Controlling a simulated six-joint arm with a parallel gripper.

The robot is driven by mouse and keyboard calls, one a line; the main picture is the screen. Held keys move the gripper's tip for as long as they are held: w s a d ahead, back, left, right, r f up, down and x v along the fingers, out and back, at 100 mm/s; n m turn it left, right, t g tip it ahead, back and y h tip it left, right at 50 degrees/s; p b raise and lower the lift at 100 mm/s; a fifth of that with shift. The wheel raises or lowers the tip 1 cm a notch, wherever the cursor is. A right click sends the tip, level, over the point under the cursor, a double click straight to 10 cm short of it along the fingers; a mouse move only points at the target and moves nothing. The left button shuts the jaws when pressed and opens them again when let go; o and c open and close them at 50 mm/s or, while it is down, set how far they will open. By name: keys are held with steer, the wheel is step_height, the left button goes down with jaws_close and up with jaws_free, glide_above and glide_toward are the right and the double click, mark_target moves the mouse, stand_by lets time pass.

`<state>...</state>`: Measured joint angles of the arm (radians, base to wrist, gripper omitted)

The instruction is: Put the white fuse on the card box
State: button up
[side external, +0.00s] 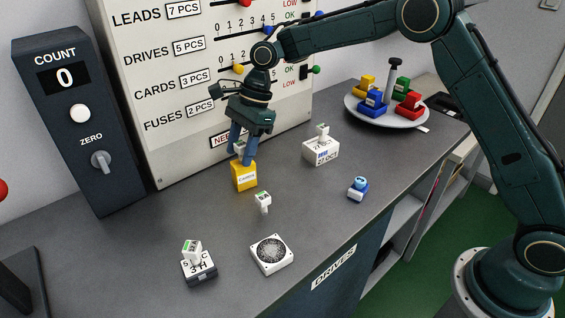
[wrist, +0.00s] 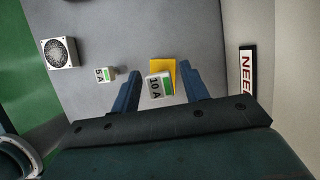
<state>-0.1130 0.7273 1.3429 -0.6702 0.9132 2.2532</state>
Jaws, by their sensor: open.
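The yellow card box (side external: 245,179) stands upright on the bench, with a white label that seems to read CARDS. It also shows in the wrist view (wrist: 169,66). A white fuse (wrist: 159,88) with a green patch, marked 10 A, is at the top of the box and appears to rest on it. My gripper (side external: 241,150) points down over the box. Its blue fingers (wrist: 159,80) are open, one on each side of this fuse, with visible gaps. Another white-and-green fuse (side external: 263,201), marked 5 A in the wrist view (wrist: 105,75), stands alone on the bench.
A white fan (side external: 271,254) and a dark-based drive (side external: 199,266) with a white-and-green piece on top stand at the front. A white box (side external: 321,151) bearing another piece and a blue item (side external: 358,187) are to the right. A round tray (side external: 387,115) holds coloured blocks.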

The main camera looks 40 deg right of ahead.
steer(key=v, duration=1.1)
steer(key=shift+r, duration=0.25)
steer(key=shift+d, duration=0.15)
stand_by(0.3)
steer(key=s+d+r+n+t, duration=0.35)
steer(key=s+r+n, duration=0.6)
steer(key=s, duration=0.55)
steer(key=s+d+f+n+h, duration=0.1)
steer(key=s+d+f+n, duration=0.1)
steer(key=s, duration=0.5)
steer(key=s+d+f+n+t+h, duration=0.1)
steer(key=s+d+f+n+h, duration=0.1)
steer(key=s, duration=0.4)
steer(key=s+d+f+n+t+h, duration=0.1)
steer(key=s+d+f+n, duration=0.2)
steer(key=s, duration=0.4)
steer(key=d+n, duration=0.1)
steer(key=d, duration=0.1)
steer(key=shift+s+d, duration=0.3)
steer(key=shift+s, duration=0.05)
